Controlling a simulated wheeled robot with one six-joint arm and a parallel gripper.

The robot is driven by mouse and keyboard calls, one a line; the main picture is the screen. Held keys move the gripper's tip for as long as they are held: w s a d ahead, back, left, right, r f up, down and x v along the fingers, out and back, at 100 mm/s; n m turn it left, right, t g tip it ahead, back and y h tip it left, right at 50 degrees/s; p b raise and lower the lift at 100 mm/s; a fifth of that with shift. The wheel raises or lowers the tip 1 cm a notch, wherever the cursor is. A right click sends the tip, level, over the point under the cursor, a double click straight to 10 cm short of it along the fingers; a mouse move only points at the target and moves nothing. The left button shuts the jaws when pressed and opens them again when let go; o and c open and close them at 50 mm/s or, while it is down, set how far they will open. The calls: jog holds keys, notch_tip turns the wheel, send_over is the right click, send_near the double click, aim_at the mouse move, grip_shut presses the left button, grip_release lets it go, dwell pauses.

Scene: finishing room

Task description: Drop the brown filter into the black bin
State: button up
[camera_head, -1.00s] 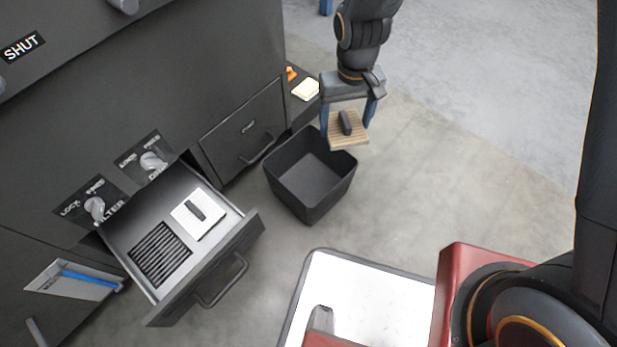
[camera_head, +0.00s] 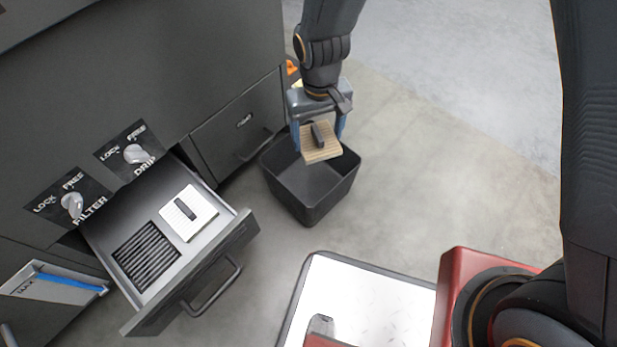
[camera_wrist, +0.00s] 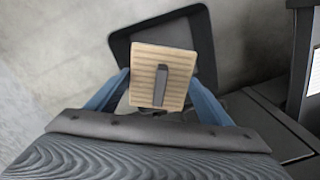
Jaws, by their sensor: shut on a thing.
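The brown filter (camera_head: 319,150) is a pleated tan square with a dark handle bar. It also shows in the wrist view (camera_wrist: 146,92). My gripper (camera_head: 319,133) is shut on it, with a blue finger on each side. The black bin (camera_head: 314,205) is an open-topped box on the floor. In the head view the filter overlaps the bin's back part. In the wrist view the filter covers part of the bin (camera_wrist: 205,45), and the filter is above it. The filter hides part of the bin's inside.
An open drawer (camera_head: 225,250) at the left holds a white filter (camera_head: 200,213) beside a dark slotted grid (camera_head: 145,258). A white-topped tray (camera_head: 385,290) is at the front. The floor right of the bin is clear.

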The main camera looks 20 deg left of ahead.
jog(key=shift+f+b, duration=0.55)
jog(key=shift+f, duration=0.25)
jog(key=o, duration=1.1)
jog(key=shift+o, duration=0.2)
jog(key=shift+r, duration=0.15)
jog(key=shift+r+p, duration=2)
jog(key=shift+r, duration=1.8)
